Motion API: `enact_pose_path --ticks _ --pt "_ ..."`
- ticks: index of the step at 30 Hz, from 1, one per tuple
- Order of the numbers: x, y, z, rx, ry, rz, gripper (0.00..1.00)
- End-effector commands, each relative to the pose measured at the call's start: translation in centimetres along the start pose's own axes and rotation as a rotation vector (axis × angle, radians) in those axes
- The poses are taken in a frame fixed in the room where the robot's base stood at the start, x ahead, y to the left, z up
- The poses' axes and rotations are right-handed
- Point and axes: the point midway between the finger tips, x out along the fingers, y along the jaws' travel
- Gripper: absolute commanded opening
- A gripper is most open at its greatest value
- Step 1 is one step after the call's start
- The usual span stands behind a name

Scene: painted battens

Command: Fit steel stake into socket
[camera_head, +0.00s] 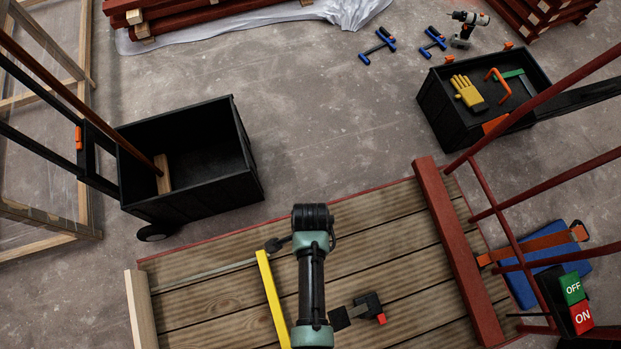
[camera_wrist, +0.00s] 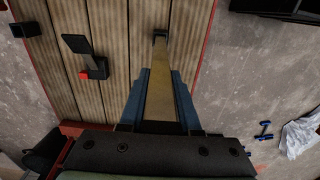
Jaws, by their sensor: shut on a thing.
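In the wrist view my gripper (camera_wrist: 160,76) is shut on the steel stake (camera_wrist: 160,98), a flat, brownish-reflecting bar between its two blue fingers. The stake runs away from my gripper over the deck. Its far end meets or overlaps a small dark fitting (camera_wrist: 160,33), which may be the socket. I cannot tell whether the end is inside it, touching it or above it. In the head view my arm hides most of my gripper and the held stake. A small dark piece (camera_head: 277,244) shows just left of my arm.
The plank deck (camera_head: 215,295) carries a yellow bar (camera_head: 272,299), a black clamp-like tool (camera_head: 369,304) with a red part, and a red beam (camera_head: 455,250).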

Motion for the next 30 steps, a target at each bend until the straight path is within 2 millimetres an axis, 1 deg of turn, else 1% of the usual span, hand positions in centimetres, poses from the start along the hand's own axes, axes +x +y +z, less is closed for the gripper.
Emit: enact_pose_path --ticks 26,27,29,30 --pt "2.2 -0.1 0.0 0.0 0.001 -0.003 0.0" --pt "2.2 -0.1 0.0 0.0 0.001 -0.003 0.33" --pt "2.1 -0.1 0.0 0.0 0.001 -0.003 0.44" --pt "2.1 -0.1 0.0 0.0 0.001 -0.002 0.51"
